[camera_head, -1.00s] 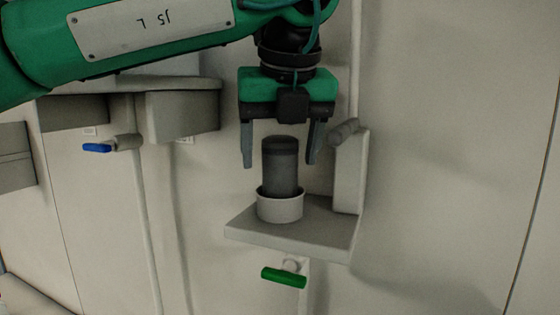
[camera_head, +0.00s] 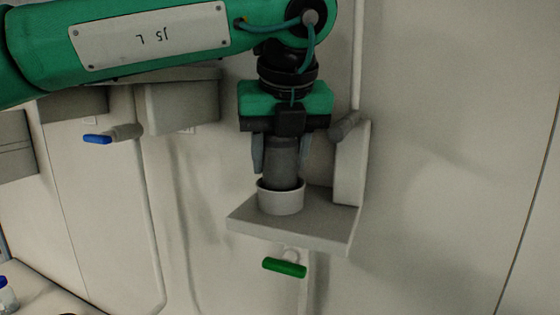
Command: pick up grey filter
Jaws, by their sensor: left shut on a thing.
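The grey filter (camera_head: 283,166) is a dark grey cylinder standing upright in a white cup-shaped holder (camera_head: 281,200) on a small wall shelf (camera_head: 315,227). My left gripper (camera_head: 280,160) comes down from above with one finger on each side of the filter, and it is shut on it. The filter's top is hidden by the gripper body. Its lower end is inside the holder. My right gripper is not in view.
A pale upright block (camera_head: 352,165) stands at the shelf's right rear, with a grey knob (camera_head: 344,127) near the gripper. A green-handled valve (camera_head: 285,267) sits below the shelf. A blue-handled valve (camera_head: 98,139) is at the left. The wall at the right is clear.

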